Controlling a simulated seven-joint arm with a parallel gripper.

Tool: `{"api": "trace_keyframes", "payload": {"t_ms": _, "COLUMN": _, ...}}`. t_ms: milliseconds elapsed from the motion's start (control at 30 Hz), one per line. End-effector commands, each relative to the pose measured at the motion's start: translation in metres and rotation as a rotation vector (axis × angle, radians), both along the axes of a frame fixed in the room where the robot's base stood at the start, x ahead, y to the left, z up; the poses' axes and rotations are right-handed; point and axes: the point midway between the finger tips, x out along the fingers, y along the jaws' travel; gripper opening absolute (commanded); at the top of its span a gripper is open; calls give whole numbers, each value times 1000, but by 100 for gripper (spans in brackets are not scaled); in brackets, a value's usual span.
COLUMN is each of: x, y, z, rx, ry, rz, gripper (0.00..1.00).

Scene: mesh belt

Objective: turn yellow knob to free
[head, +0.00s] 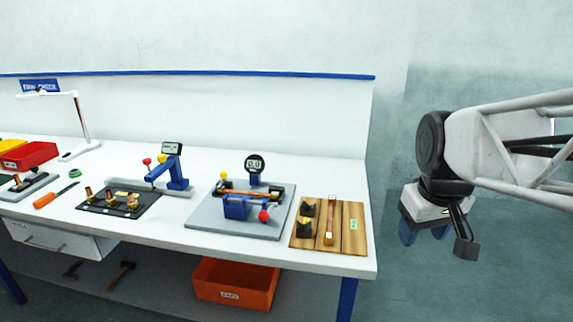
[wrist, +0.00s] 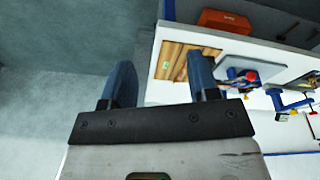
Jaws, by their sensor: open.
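A yellow ball knob (head: 223,174) stands at the back left of a grey fixture plate (head: 205,217) with a round dial gauge (head: 255,163). A red ball knob (head: 264,216) is at the front right of this fixture. A second yellow knob (head: 162,158) shows by the blue-armed gauge stand (head: 177,178) further left. I cannot read any "free" marking. My gripper (head: 424,231) is open and empty, off the bench's right end, well away from both knobs. In the wrist view its blue fingers (wrist: 163,75) are apart, with the fixture (wrist: 238,74) small beyond them.
A wooden board (head: 351,228) with dark blocks and a copper-coloured strip lies at the bench's right end, between my gripper and the fixture. An orange bin (head: 235,284) is below the bench. Floor right of the bench is clear.

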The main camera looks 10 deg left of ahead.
Motion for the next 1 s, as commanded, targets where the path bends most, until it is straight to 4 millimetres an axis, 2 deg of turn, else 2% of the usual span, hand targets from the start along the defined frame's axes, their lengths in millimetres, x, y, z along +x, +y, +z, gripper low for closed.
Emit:
{"api": "trace_keyframes", "payload": {"t_ms": 33, "x": 13, "y": 5, "z": 4, "rx": -5, "ry": 4, "rz": 32, "gripper": 55}}
{"api": "trace_keyframes", "payload": {"t_ms": 400, "x": 95, "y": 46, "z": 31, "rx": -40, "ry": 25, "rz": 274, "gripper": 55}}
{"api": "trace_keyframes", "payload": {"t_ms": 767, "x": 173, "y": 96, "z": 44, "rx": -71, "ry": 43, "rz": 509, "gripper": 55}}
{"api": "trace_keyframes", "payload": {"t_ms": 1000, "x": 223, "y": 135, "z": 47, "rx": -90, "ry": 56, "rz": 667, "gripper": 55}}
